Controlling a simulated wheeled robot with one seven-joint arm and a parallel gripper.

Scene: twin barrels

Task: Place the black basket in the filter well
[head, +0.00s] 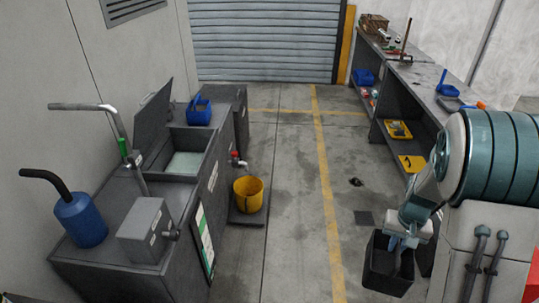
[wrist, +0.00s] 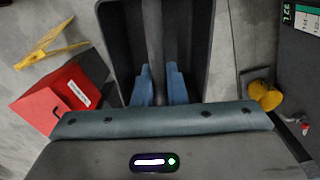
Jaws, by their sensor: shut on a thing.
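The black basket (head: 385,272) hangs below my gripper (head: 402,238) at the lower right of the head view, clear of the left bench. In the wrist view the basket (wrist: 190,32) fills the top middle, and the blue fingers of my gripper (wrist: 159,80) are shut on its central bar. An open well (head: 186,163) with a pale bottom is set in the dark grey unit at left. Its lid (head: 153,115) stands raised on the left side. I take this to be the filter well, and no basket shows in it.
A blue basket (head: 198,112) sits on the unit behind the well. A yellow bucket (head: 248,194) stands under a red-handled tap. A blue canister (head: 79,219) and a bent pipe are at left. Shelving (head: 405,95) lines the right. The floor between is mostly clear.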

